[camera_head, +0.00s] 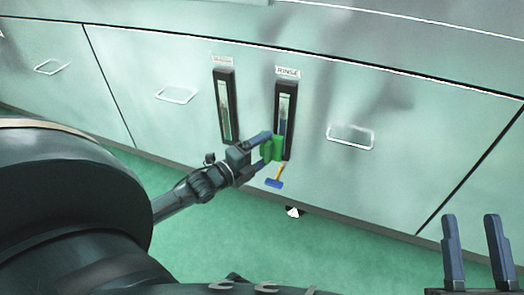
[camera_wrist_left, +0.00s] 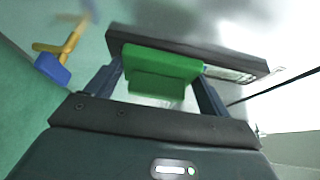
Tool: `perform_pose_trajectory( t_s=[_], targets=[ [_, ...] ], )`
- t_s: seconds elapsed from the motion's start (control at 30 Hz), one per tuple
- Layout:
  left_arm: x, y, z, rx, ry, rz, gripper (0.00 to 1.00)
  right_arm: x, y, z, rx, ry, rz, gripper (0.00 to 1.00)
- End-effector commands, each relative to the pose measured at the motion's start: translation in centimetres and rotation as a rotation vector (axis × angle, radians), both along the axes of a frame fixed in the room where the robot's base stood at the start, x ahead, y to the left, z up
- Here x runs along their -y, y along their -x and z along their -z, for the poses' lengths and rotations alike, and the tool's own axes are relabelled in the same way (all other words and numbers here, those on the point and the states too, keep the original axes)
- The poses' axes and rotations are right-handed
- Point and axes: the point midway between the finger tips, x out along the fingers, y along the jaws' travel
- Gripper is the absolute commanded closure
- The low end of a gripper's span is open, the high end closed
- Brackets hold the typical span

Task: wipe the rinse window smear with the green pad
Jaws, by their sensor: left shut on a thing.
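The rinse window (camera_head: 285,98) is a narrow upright glass in a black frame under a label on the pale cabinet front. My left gripper (camera_head: 266,149) is shut on the green pad (camera_head: 273,149) at the lower part of this window. In the left wrist view the pad (camera_wrist_left: 160,68) sits between the two fingers and overlaps the dark window frame (camera_wrist_left: 225,58). Whether the pad presses on the glass I cannot tell. The lower glass is partly hidden, and I cannot make out the smear clearly. My right gripper (camera_head: 470,220) is open and empty at the lower right.
A second framed window (camera_head: 225,108) stands to the left. A yellow valve with a blue handle (camera_head: 274,183) sticks out just below the pad. Wire handles (camera_head: 350,137) project from the panels on both sides. The green floor (camera_head: 340,250) in front looks mostly clear.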

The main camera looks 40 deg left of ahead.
Motion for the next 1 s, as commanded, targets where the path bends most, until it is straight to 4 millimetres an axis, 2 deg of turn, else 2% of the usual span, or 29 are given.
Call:
perform_pose_trajectory(
  t_s=[1.0],
  targets=[
    [-0.5,-1.9,0.0,0.002,-0.001,0.001,0.48,0.0,0.0,0.8,-0.001,0.0,0.0,0.64]
  ],
)
